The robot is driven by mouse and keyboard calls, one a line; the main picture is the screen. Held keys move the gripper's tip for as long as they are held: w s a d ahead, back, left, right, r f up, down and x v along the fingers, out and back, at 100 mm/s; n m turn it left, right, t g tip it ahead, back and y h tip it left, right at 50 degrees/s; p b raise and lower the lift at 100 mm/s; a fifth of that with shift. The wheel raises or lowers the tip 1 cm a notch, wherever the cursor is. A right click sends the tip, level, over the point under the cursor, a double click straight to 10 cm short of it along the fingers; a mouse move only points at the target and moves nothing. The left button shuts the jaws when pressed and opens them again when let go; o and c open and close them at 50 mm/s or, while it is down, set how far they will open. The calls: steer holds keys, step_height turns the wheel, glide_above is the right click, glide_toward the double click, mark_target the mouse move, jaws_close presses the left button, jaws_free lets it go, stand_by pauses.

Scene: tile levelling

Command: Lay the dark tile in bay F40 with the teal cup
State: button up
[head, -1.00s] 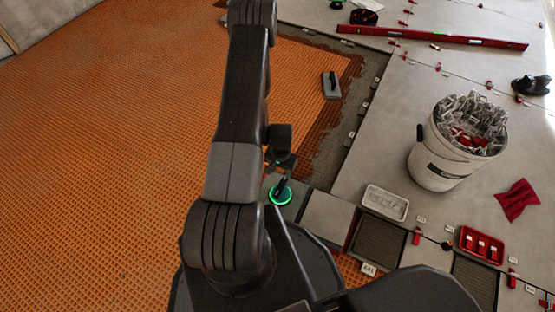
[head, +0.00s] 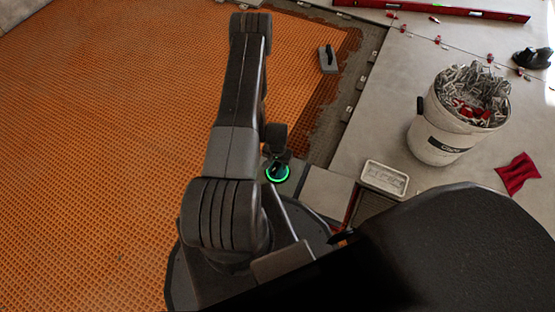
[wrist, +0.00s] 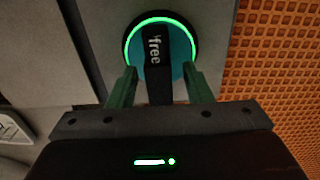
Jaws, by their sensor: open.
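The teal cup (head: 278,172), a suction cup with a lit green ring, stands on a grey tile near my base. In the wrist view the cup (wrist: 180,48) shows its teal disc and a dark handle marked "free". My gripper (wrist: 160,85) is open, with its two green fingers on either side of the handle and a visible gap at each side. The tile under the cup (wrist: 112,28) is partly in view; I cannot tell if it is the dark tile. No bay label F40 is readable.
A white bucket of clips (head: 452,118) and a white tray (head: 384,178) stand at right, with a red cloth (head: 517,175) beyond. A grey float (head: 328,60) lies on the orange mat (head: 120,140). A red level (head: 440,8) lies at the back.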

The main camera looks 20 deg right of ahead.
steer(key=shift+f, duration=0.25)
jaws_close()
stand_by(0.3)
